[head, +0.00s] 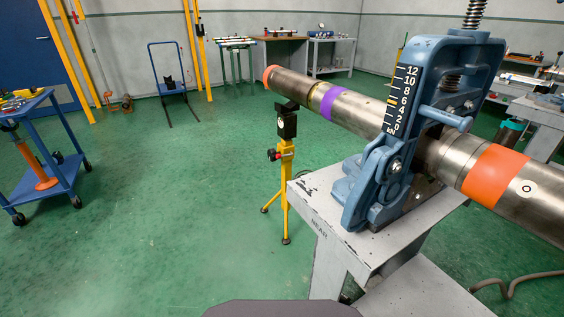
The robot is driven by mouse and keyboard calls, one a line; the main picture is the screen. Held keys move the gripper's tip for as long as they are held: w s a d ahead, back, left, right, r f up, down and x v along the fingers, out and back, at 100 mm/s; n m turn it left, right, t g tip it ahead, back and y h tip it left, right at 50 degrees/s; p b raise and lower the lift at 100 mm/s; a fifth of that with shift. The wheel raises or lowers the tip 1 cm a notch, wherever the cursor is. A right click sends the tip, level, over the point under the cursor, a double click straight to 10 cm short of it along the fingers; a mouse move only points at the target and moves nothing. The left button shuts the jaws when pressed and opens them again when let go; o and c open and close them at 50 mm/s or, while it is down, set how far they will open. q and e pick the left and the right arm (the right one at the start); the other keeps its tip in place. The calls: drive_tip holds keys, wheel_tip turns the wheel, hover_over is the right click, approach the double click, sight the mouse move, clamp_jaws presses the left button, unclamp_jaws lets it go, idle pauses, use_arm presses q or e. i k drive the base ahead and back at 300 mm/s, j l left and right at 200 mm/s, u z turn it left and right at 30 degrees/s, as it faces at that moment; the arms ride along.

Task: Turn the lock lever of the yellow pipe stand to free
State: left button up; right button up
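The yellow pipe stand (286,186) stands upright on the green floor near the middle of the head view, left of the vise bench. Its black head (287,122) sits below the far part of the long steel pipe (365,112); I cannot tell whether they touch. A small lever with a red part and a dark knob (273,155) sticks out to the left of the stand's upper post, with more red on the post's right. It looks like the lock lever, but its setting is too small to read. Neither of my grippers is in view.
A blue pipe vise (395,165) on a grey bench (345,222) marked NEAR clamps around the pipe at right. A blue cart (45,160) with tools stands at left. A blue hand truck (168,70) is at the back. The floor left of the stand is clear.

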sight(278, 156)
drive_tip(key=i, duration=0.15)
drive_tip(key=k+j+z, duration=0.1)
drive_tip(key=j+z, duration=0.25)
drive_tip(key=j, duration=0.2)
drive_tip(key=i+j+z, duration=0.2)
drive_tip(key=j, duration=0.2)
drive_tip(key=i+j+z, duration=0.2)
drive_tip(key=j, duration=0.2)
